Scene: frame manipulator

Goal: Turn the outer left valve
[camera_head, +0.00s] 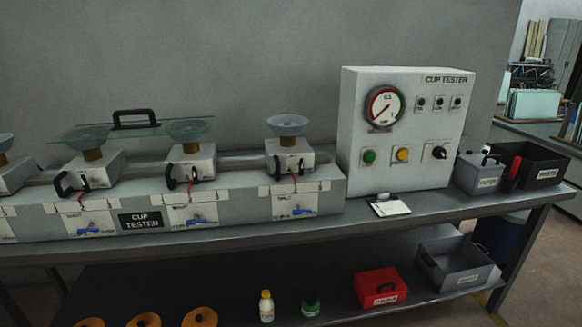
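The cup tester bench unit (240,215) is a long grey box on the table. Blue valve handles stick out low on its front: one at the left (82,232), a middle one (195,222) and a right one (296,212). Each sits below a white label and a grey block with a cup. A further station (10,175) is cut by the left picture edge; no blue handle of it shows. Black clamp handles (72,183) hang on the fronts of the blocks. Neither of my grippers is in view.
A clear plate with a black handle (136,122) rests across two cups. The control box (400,130) with gauge stands right. A notepad (388,206), filter bin (480,172) and waste bin (540,165) are on the table. Bottles, a red box (380,288) and orange rolls lie below.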

